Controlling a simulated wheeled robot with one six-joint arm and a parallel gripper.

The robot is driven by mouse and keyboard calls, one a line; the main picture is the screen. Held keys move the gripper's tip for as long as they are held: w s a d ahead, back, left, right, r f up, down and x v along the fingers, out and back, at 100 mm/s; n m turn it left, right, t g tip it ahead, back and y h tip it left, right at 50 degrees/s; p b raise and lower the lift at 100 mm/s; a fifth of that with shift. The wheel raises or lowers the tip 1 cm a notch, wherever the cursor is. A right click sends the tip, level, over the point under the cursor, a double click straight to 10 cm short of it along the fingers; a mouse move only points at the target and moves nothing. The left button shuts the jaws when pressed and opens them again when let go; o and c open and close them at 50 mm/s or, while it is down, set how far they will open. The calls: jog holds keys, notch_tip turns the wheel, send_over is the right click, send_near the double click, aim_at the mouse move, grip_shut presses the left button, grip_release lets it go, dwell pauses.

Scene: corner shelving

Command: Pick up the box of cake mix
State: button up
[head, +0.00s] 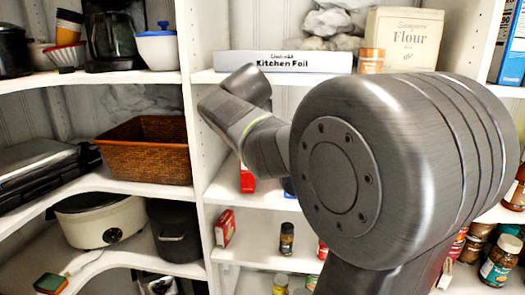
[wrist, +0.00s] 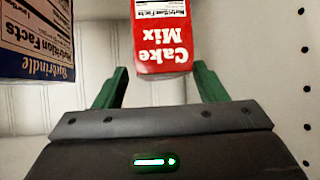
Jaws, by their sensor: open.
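The red cake mix box (wrist: 163,52) shows in the wrist view at top centre, its lettering upside down in the picture. Its top part runs out of the frame. My gripper (wrist: 160,76) is open, with one green finger to the left of the box and one to the right. Gaps show on both sides, and I cannot tell how far the box reaches between the fingers. In the head view a red box (head: 247,179), probably the same one, shows on the middle shelf, partly hidden by my arm. My gripper is hidden there.
A blue box (wrist: 38,40) stands left of the cake mix in the wrist view. A white panel with holes (wrist: 285,70) is at right. The head view shows another red box (head: 225,228) on a lower shelf, and a kitchen foil box (head: 283,62) and flour bag (head: 402,38) above.

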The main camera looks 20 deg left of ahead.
jog(key=shift+w+a+f, duration=0.1)
jog(key=shift+w+f, duration=0.05)
jog(key=shift+w, duration=0.1)
grip_shut()
jog(key=shift+r, duration=0.2)
dwell(0.3)
